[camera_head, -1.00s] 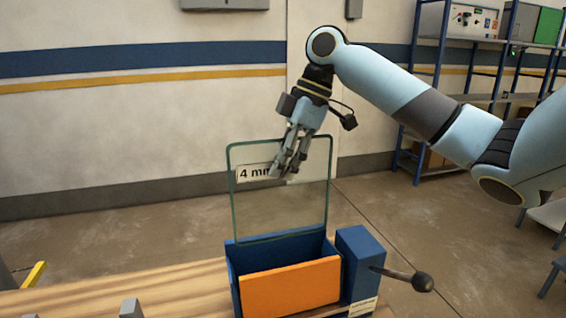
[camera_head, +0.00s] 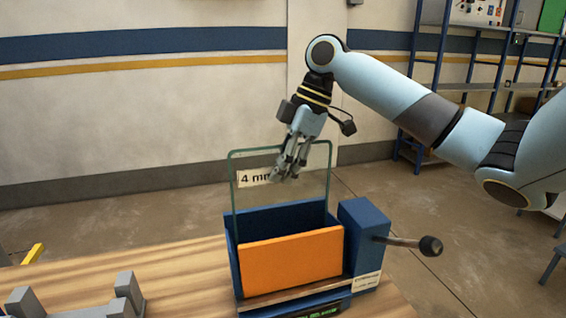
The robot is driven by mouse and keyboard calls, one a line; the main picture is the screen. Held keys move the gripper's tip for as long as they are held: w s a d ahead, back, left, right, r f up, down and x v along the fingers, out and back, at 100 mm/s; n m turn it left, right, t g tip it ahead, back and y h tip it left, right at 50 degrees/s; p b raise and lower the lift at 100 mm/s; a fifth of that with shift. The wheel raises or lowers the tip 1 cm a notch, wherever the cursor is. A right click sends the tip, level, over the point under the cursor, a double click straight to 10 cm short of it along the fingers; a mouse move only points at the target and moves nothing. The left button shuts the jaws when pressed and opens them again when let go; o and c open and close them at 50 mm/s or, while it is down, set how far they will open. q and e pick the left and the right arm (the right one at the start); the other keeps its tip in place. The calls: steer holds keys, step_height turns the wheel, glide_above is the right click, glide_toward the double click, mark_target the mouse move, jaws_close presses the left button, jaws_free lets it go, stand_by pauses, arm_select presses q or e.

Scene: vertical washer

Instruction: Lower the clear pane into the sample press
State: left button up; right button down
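The clear pane (camera_head: 254,200) stands upright, with a "4 mm" label near its top. The sample press is a blue frame (camera_head: 364,240) with an orange front plate (camera_head: 292,264) and a side lever (camera_head: 430,246). The pane's lower part is inside the press's opening behind the orange plate, and its bottom edge is hidden. My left gripper is not in view.
The press stands on a wooden table (camera_head: 185,270). A grey bracket-like rack (camera_head: 128,292) stands at the front left, with a yellow piece (camera_head: 34,254) behind it. Table between rack and press is clear. Blue shelving (camera_head: 412,100) stands on the far right.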

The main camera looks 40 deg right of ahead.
steer(key=shift+f+b, duration=1.2)
steer(key=shift+f, duration=1.65)
steer(key=c, duration=1.4)
jaws_free()
step_height(320, 180, up, 8)
steer(key=p, duration=0.8)
glide_above(283, 195)
steer(key=shift+f, duration=0.1)
